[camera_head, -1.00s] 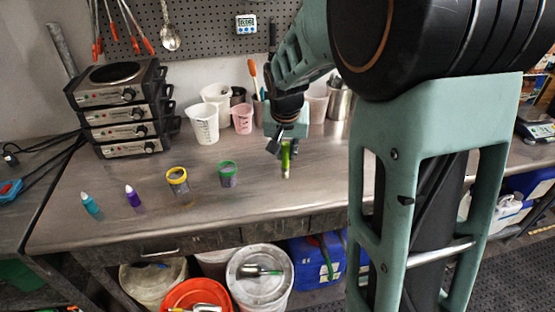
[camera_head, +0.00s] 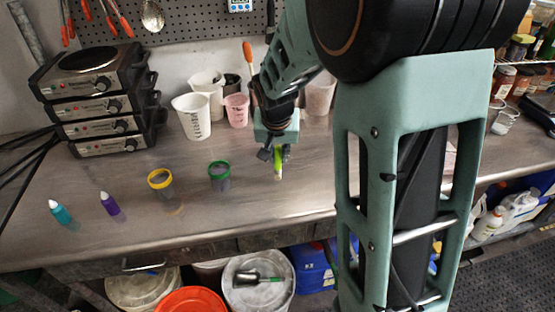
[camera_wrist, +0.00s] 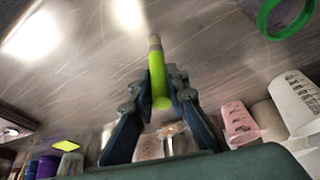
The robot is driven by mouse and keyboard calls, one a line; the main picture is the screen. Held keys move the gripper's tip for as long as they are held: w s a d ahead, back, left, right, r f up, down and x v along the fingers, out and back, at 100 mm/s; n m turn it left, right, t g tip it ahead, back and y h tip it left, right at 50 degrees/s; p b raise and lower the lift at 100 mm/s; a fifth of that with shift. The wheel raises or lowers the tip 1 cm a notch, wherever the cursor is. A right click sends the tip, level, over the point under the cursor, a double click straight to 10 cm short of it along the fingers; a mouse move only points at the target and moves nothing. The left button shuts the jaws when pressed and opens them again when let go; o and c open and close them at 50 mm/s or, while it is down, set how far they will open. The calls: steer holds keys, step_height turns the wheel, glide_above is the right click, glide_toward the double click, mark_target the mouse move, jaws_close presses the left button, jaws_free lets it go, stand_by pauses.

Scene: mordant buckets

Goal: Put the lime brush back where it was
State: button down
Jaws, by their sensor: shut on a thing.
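The lime brush (camera_head: 279,162) is a short bright green stick with a pale lower end. My gripper (camera_head: 272,152) is shut on its upper part and holds it roughly upright over the steel bench (camera_head: 240,205). In the wrist view the lime brush (camera_wrist: 157,75) sits between the two dark fingers (camera_wrist: 158,95), its pale tip pointing away toward the bench top. I cannot tell whether the tip touches the bench.
A green-rimmed cup (camera_head: 219,176) and a yellow-rimmed cup (camera_head: 162,183) stand left of my gripper, with purple (camera_head: 110,204) and teal (camera_head: 60,212) bottles beyond. White (camera_head: 192,116) and pink (camera_head: 237,110) beakers stand behind. Buckets (camera_head: 257,283) sit below the bench. The front strip is clear.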

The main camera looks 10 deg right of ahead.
steer(key=shift+s+f, duration=0.1)
steer(key=shift+f, duration=0.6)
steer(key=shift+f+b, duration=0.25)
steer(key=shift+b, duration=0.2)
steer(key=c, duration=1.9)
jaws_free()
steer(key=shift+r, duration=0.1)
steer(key=shift+r, duration=0.1)
steer(key=shift+r+p, duration=0.25)
steer(key=shift+p, duration=0.15)
steer(key=v, duration=1.1)
steer(key=shift+s+r, duration=0.3)
